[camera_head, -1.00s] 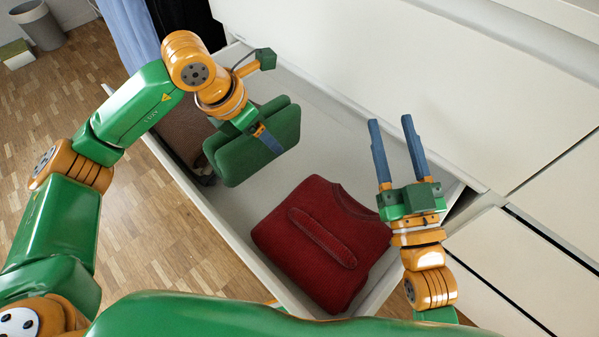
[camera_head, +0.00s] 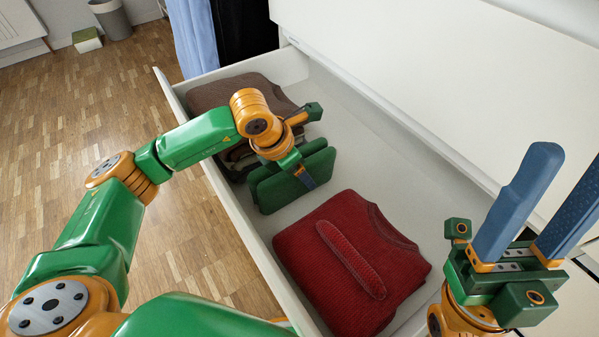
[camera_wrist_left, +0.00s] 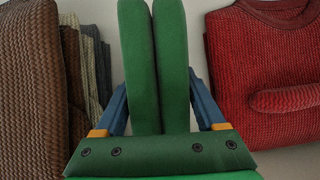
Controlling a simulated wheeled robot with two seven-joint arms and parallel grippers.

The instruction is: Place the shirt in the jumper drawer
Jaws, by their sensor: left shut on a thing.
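A folded green shirt (camera_head: 272,188) is held by my left gripper (camera_head: 304,176) inside the open white drawer (camera_head: 240,212). The shirt hangs on edge, between a brown stack on the left and a red folded jumper (camera_head: 340,285) on the right. In the left wrist view the green shirt (camera_wrist_left: 153,60) stands between the two blue fingers of my left gripper (camera_wrist_left: 160,105), which is shut on it. Whether the shirt touches the drawer floor is not clear. My right gripper (camera_head: 535,215) is open and empty, at the right near the drawer's side.
A stack with a brown knit (camera_head: 235,92) on top fills the drawer's far left end; it also shows in the left wrist view (camera_wrist_left: 32,80). Bare drawer floor shows beyond the shirt and jumper. White drawer fronts (camera_head: 420,80) rise behind. Blue clothing (camera_head: 193,35) hangs at the back.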

